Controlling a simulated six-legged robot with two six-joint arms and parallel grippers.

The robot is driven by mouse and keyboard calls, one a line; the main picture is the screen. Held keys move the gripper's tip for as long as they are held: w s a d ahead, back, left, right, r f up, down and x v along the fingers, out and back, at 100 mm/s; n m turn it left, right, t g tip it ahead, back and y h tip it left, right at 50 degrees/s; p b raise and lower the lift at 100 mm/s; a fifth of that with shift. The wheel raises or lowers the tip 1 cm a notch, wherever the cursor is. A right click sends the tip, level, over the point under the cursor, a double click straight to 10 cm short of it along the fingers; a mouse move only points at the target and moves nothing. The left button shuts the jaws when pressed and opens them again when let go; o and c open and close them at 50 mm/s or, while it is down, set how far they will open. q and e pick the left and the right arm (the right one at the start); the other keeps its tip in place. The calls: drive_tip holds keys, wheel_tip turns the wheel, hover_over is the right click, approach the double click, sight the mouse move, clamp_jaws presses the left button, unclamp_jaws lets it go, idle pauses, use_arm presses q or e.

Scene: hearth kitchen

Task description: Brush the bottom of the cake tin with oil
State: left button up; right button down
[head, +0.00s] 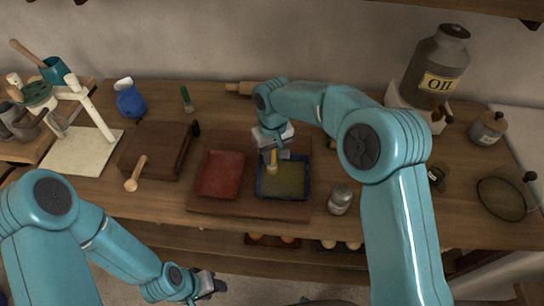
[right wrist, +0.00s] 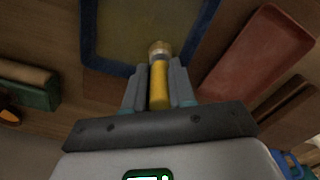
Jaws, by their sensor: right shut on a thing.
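A shallow blue-rimmed tin (head: 284,196) with an olive-yellow bottom lies on a brown board; its rim also shows in the right wrist view (right wrist: 98,62). A shallow red tin (head: 220,175) lies to its left, also in the right wrist view (right wrist: 258,55). The pictures do not settle which is the cake tin. My right gripper (head: 272,152) is shut on a yellow-handled brush (right wrist: 159,84), over the blue tin's upper left part. Whether the bristles touch the bottom is unclear. My left gripper (head: 212,286) is low, in front of the table; its jaws are unclear.
A grey oil can (head: 436,68) stands at the back right. A grey shaker (head: 340,199) is right of the board (head: 250,207). A dark wooden block (head: 155,150) with a wooden spoon (head: 136,174) and a blue jug (head: 129,98) are left.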

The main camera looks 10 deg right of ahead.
drive_tip(key=shift+w+d+r, duration=0.1)
drive_tip(key=shift+w+d, duration=0.05)
drive_tip(key=shift+w, duration=0.45)
drive_tip(key=shift+s+a+f+b, duration=0.2)
drive_tip(key=shift+s+b, duration=0.3)
drive_tip(key=shift+s, duration=0.25)
drive_tip(key=shift+s+a+r+b, duration=0.15)
drive_tip(key=shift+s+b, duration=0.15)
drive_tip(key=shift+s, duration=0.25)
drive_tip(key=shift+s+a+b, duration=0.1)
drive_tip(key=shift+s+b, duration=0.2)
drive_tip(key=shift+s, duration=0.2)
drive_tip(key=shift+s+a+b, duration=0.15)
drive_tip(key=shift+s+b, duration=0.3)
drive_tip(key=shift+s+a+b, duration=0.15)
drive_tip(key=shift+s+b, duration=0.15)
drive_tip(key=shift+s, duration=0.35)
drive_tip(key=shift+s+a+b, duration=0.15)
drive_tip(key=shift+s+b, duration=0.15)
drive_tip(key=shift+s, duration=0.35)
wheel_tip(320, 180, up, 6)
drive_tip(key=p, duration=0.4)
drive_tip(key=shift+p, duration=0.3)
